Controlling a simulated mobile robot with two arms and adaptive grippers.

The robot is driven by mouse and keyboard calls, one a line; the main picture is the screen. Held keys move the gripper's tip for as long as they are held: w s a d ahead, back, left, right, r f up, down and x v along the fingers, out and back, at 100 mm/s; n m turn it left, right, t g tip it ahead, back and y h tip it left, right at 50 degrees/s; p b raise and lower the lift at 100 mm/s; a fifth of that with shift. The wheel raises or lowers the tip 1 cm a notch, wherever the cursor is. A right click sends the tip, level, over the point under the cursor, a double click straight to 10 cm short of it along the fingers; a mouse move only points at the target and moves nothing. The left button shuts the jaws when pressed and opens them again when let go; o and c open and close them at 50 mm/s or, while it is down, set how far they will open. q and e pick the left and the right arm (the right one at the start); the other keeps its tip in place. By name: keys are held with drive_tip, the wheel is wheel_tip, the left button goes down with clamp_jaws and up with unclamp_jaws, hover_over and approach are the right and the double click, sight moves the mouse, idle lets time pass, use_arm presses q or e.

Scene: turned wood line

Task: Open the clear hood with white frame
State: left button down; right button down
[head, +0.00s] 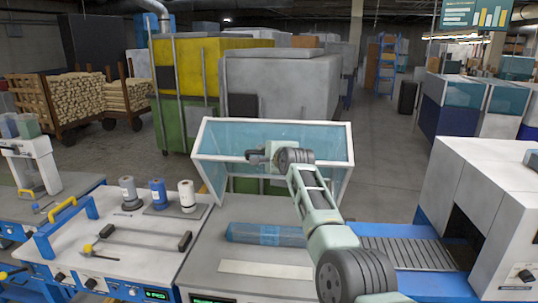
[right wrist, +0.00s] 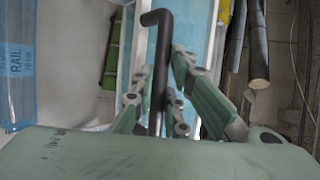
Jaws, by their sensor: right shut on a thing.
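The clear hood with white frame (head: 225,142) stands tilted up at the back of the grey bench (head: 210,245), its bluish pane facing me. My right arm reaches up from the lower right to it. My right gripper (head: 262,156) is in front of the pane and shut on the hood's dark bar handle. In the right wrist view the black handle (right wrist: 158,20), with a bent end, runs between the fingers. The fingers and wrist partly hide the handle and the pane. My left gripper is not in view.
A blue wrapped bundle (head: 265,234) lies on the bench below the hood. Left of it is a sealing bench with thread spools (head: 188,196). On the right a roller conveyor (head: 405,252) leads into a white machine (head: 490,180). Large bins (head: 280,85) stand behind the hood.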

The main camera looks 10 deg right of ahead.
drive_tip(key=c, duration=1.7)
unclamp_jaws()
drive_tip(key=shift+s, duration=0.15)
drive_tip(key=shift+v, duration=5.85)
drive_tip(key=shift+f, duration=0.1)
